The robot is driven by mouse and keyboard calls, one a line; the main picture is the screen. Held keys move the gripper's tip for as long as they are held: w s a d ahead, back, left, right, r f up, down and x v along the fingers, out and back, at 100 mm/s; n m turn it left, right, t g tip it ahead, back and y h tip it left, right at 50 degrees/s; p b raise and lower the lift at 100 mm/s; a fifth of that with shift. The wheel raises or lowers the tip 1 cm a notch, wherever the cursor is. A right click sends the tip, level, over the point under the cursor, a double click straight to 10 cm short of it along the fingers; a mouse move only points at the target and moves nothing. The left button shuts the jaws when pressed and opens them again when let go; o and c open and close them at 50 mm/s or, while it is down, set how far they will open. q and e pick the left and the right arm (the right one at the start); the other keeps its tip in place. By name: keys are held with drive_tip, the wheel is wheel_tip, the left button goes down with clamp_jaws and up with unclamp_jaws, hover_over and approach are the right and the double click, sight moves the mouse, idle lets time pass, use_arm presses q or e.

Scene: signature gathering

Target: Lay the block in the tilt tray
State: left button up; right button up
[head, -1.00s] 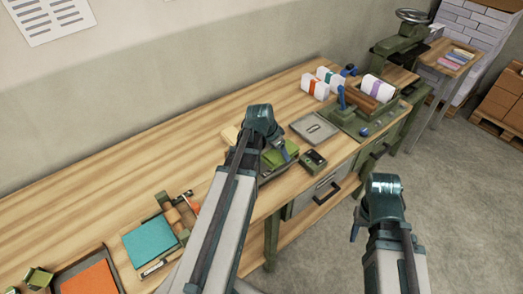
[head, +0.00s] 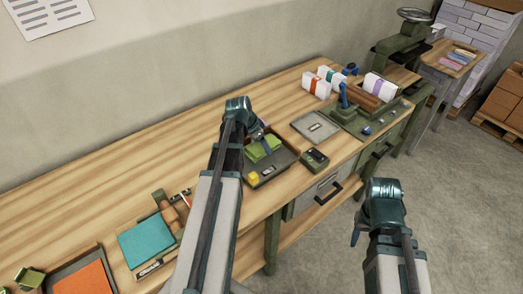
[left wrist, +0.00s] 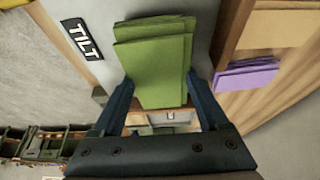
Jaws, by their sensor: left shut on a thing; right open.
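A green block of stacked folded sheets (head: 263,147) is held by my left gripper (left wrist: 160,98). The block also shows between the two fingers in the left wrist view (left wrist: 155,62). In the head view it appears over the back of the dark grey tilt tray (head: 287,160); I cannot tell whether it touches the tray. A "TILT" label (left wrist: 81,39) shows on a grey surface left of the block in the wrist view. A small yellow piece (head: 253,177) is at the tray's front left. My right gripper (head: 362,232) is open and empty, away from the bench front.
A small dark green box (head: 315,159) stands just right of the tray, with a grey plate (head: 315,127) behind it. A teal stack (head: 147,243) and an orange stack (head: 84,280) lie at left. Bare bench lies behind them.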

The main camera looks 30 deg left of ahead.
use_arm(q)
drive_tip(key=shift+f, duration=0.5)
drive_tip(key=shift+r, duration=0.15)
use_arm(e)
drive_tip(key=shift+f, duration=0.4)
use_arm(q)
drive_tip(key=o, duration=1.4)
use_arm(e)
drive_tip(key=shift+f, duration=0.15)
